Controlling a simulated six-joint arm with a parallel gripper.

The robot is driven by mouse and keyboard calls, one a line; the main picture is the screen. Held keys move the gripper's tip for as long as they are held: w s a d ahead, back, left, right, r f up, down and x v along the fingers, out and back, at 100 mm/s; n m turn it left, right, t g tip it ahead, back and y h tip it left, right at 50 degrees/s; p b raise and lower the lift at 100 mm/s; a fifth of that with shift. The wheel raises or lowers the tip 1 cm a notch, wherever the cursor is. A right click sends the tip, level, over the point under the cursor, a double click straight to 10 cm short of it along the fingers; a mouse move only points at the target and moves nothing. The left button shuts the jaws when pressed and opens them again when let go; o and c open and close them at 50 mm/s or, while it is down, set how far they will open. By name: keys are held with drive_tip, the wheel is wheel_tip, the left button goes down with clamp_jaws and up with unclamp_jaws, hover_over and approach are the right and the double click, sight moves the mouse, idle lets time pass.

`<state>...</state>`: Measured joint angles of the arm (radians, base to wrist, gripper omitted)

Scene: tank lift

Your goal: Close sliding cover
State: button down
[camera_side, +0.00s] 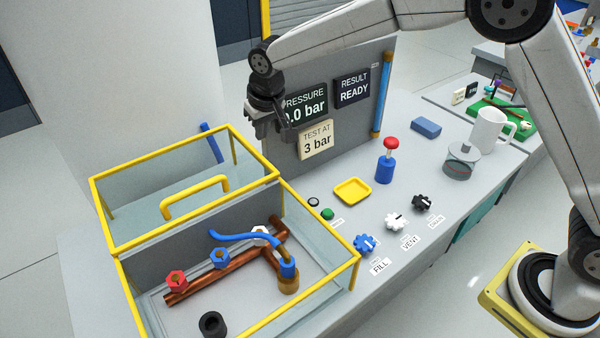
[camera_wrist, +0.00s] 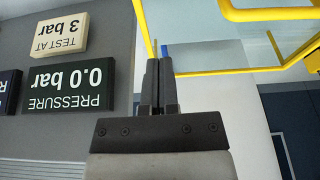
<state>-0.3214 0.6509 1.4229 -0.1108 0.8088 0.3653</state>
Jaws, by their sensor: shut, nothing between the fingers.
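My gripper (camera_side: 274,134) is shut and empty, above and beyond the cover's far right corner, in front of the grey panel. It is apart from the handle. In the wrist view my gripper (camera_wrist: 158,64) shows its fingers together, with part of a yellow frame (camera_wrist: 265,12) above and to the right.
The grey panel (camera_side: 345,140) bears pressure signs.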

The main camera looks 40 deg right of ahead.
approach(206, 176)
wheel_tip(206, 176, up, 4)
drive_tip(key=s+d, duration=0.1)
drive_tip(key=s, duration=0.1)
drive_tip(key=shift+w+a+r, duration=0.1)
drive_tip(key=shift+a+r, duration=0.2)
drive_tip(key=shift+a, duration=0.15)
drive_tip(key=shift+f, duration=0.15)
drive_tip(key=x, duration=1)
drive_tip(key=shift+w, duration=0.15)
drive_tip(key=shift+s+r, duration=0.3)
drive_tip(key=shift+s, duration=0.7)
drive_tip(key=shift+s+r, duration=0.3)
drive_tip(key=shift+s, duration=0.65)
drive_tip(key=shift+s, duration=0.25)
drive_tip(key=s, duration=2.7)
drive_tip(key=shift+s, duration=0.25)
drive_tip(key=shift+f, duration=0.15)
